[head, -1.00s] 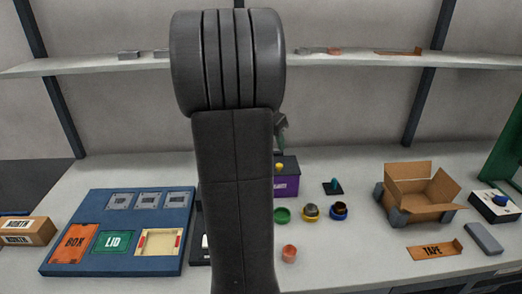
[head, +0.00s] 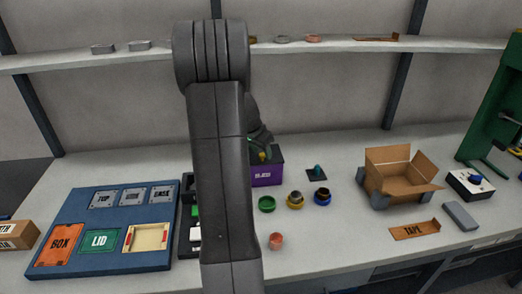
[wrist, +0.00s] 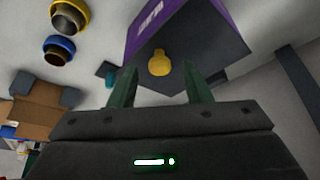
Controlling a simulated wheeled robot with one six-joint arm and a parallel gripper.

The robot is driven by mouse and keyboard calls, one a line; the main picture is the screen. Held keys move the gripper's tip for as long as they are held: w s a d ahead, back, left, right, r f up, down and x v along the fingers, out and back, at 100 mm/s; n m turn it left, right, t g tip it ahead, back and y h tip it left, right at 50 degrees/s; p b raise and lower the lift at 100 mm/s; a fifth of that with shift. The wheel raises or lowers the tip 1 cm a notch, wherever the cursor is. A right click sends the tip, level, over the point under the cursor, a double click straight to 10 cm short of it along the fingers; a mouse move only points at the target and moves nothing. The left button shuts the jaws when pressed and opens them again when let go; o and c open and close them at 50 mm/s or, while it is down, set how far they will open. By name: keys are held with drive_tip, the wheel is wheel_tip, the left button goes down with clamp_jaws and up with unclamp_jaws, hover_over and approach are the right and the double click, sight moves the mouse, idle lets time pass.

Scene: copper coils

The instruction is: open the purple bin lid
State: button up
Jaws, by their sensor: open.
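The purple bin (head: 267,175) stands on the bench just right of my arm in the head view, with a dark lid on top. In the wrist view its purple side (wrist: 150,20) and dark lid (wrist: 210,45) show, with a yellow knob (wrist: 159,63) on the lid. My gripper (wrist: 163,75) is open, its two green fingers on either side of the knob in that view. I cannot tell whether they touch it. In the head view my gripper (head: 262,155) is at the lid, partly hidden by my arm. The lid looks closed.
Green, yellow and blue rings (head: 295,200) sit in front of the bin, with a copper coil (head: 276,241) nearer. A blue tray (head: 75,262) lies left. An open cardboard box (head: 398,180) stands right. A shelf (head: 340,45) runs behind.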

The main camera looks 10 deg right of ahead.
drive_tip(key=shift+w+d+f, duration=0.1)
drive_tip(key=shift+f, duration=0.25)
drive_tip(key=shift+c, duration=0.2)
clamp_jaws()
